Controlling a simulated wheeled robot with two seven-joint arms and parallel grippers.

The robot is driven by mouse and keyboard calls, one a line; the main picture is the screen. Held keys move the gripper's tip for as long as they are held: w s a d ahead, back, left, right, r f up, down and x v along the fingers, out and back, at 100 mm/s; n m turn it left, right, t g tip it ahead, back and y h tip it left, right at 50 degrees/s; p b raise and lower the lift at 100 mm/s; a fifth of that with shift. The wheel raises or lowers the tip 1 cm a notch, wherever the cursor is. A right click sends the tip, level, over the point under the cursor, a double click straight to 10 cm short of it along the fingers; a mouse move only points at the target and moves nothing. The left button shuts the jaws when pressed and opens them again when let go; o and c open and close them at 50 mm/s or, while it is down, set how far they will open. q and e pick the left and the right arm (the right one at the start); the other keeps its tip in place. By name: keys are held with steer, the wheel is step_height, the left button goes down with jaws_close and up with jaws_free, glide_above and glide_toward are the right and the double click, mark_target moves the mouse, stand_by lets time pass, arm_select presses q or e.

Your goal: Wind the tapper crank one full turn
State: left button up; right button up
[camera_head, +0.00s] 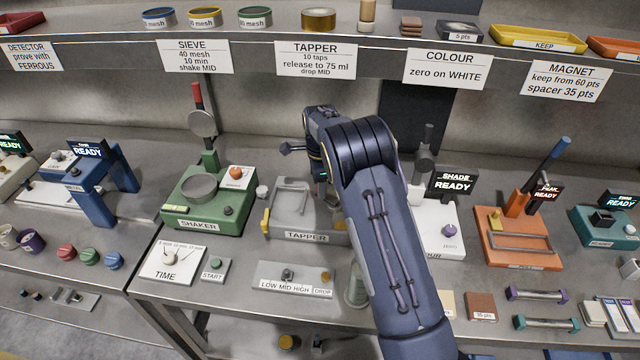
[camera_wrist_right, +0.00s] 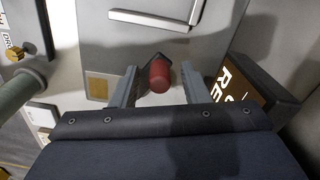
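The grey tapper (camera_head: 283,222) stands mid-bench with its name plate in front. My right arm reaches over its right side and covers that part in the head view. In the right wrist view, a red cylindrical knob (camera_wrist_right: 159,76), apparently the crank's handle, stands out in front of the tapper's grey face (camera_wrist_right: 118,55). My right gripper (camera_wrist_right: 160,88) is open, one finger on each side of the knob. A gap shows on both sides, and no contact is visible. The crank's arm is mostly hidden behind the knob. My left gripper is not in view.
The green shaker (camera_head: 210,205) stands left of the tapper. A SHADE READY display (camera_head: 453,184) is close on the right and shows beside the right finger in the wrist view. A LOW MID HIGH panel (camera_head: 293,277) lies in front. A sign shelf (camera_head: 390,62) runs above.

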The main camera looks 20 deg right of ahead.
steer(key=shift+r, duration=0.1)
step_height(320, 180, up, 8)
steer(key=shift+f+b, duration=0.2)
steer(key=shift+b, duration=0.45)
